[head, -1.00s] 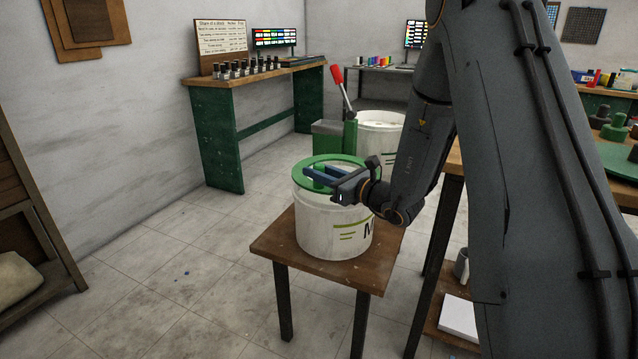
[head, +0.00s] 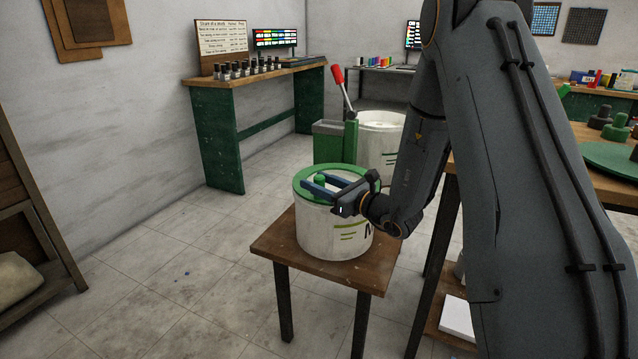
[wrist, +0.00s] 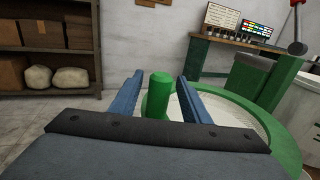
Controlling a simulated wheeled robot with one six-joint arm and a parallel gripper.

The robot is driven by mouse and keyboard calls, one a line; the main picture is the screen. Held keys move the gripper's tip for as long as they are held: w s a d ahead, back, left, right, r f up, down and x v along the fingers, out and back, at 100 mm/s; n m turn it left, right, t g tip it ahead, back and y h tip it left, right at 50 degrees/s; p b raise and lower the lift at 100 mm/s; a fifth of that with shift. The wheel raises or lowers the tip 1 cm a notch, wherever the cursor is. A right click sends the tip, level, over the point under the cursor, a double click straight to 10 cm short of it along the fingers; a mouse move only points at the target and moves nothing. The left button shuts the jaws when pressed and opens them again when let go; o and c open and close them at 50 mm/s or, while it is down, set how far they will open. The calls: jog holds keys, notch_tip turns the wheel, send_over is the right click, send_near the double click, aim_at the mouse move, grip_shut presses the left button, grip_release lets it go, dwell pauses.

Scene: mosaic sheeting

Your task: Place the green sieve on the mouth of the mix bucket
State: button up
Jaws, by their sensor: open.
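The green sieve (head: 302,194), a green ring with pale mesh and an upright knob, lies on the mouth of the white mix bucket (head: 325,232). It looks about level, though my gripper hides its right side. In the wrist view the sieve (wrist: 268,130) shows its ring and mesh at the right. My gripper (head: 318,181) is open, with its blue fingers on either side of the green knob. In the wrist view the knob stands between the fingers (wrist: 160,80), with a visible gap on at least the right side.
The bucket stands on a small wooden table (head: 275,248). Behind it are a green lever device (head: 350,140) and another white bucket (head: 385,120). A workbench (head: 590,150) is at the right, beyond my arm.

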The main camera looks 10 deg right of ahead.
jog(key=v, duration=1.2)
jog(key=s+a+r+n+g+y, duration=0.2)
jog(key=s+a+n+g, duration=1.2)
jog(key=s+a, duration=0.35)
jog(key=s+d+f+n+g+h, duration=0.25)
jog(key=s+n+h, duration=0.45)
jog(key=s, duration=0.4)
jog(key=d+r+n+t+h, duration=0.2)
jog(key=d+n+h, duration=0.3)
jog(key=d+n, duration=0.3)
jog(key=shift+s+n, duration=0.3)
jog(key=shift+n, duration=0.1)
